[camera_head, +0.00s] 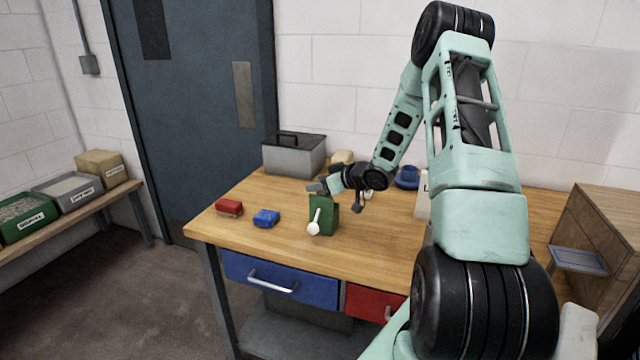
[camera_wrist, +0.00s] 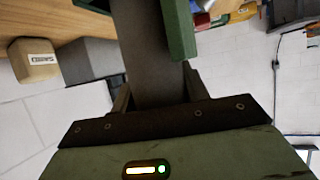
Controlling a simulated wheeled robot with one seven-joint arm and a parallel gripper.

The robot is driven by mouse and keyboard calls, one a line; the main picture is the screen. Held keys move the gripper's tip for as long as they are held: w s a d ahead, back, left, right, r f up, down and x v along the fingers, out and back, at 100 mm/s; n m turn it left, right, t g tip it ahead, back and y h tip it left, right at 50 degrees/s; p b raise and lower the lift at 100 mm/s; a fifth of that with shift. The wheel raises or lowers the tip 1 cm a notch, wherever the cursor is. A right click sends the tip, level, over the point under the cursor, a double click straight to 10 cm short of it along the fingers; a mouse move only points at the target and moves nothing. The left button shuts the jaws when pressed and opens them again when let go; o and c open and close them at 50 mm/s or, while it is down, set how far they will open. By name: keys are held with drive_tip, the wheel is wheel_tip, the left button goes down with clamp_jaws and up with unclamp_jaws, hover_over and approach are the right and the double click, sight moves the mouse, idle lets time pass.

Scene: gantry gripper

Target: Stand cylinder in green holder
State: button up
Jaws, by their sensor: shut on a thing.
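My gripper (camera_head: 329,187) is shut on a grey cylinder (camera_wrist: 145,55). In the wrist view the cylinder runs between the two fingers and away past the top edge, so its far end is hidden. In the head view a small grey part of the cylinder (camera_head: 316,187) shows at the left of my gripper, about level with the holder's top. The green holder (camera_head: 325,216) stands on the table just below. A green part of it (camera_wrist: 181,30) shows right beside the cylinder in the wrist view. I cannot tell whether they touch.
A white-ended stick (camera_head: 313,228) is in front of the holder. A blue block (camera_head: 266,218) and a red block (camera_head: 229,208) lie to the left. A grey toolbox (camera_head: 294,157) stands behind, and a blue round piece (camera_head: 407,178) lies right. The table's front left is clear.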

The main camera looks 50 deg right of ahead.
drive_tip(key=shift+f, duration=0.4)
drive_tip(key=shift+f+b, duration=0.15)
drive_tip(key=shift+b, duration=0.2)
drive_tip(key=o, duration=1.3)
drive_tip(key=shift+f, duration=0.1)
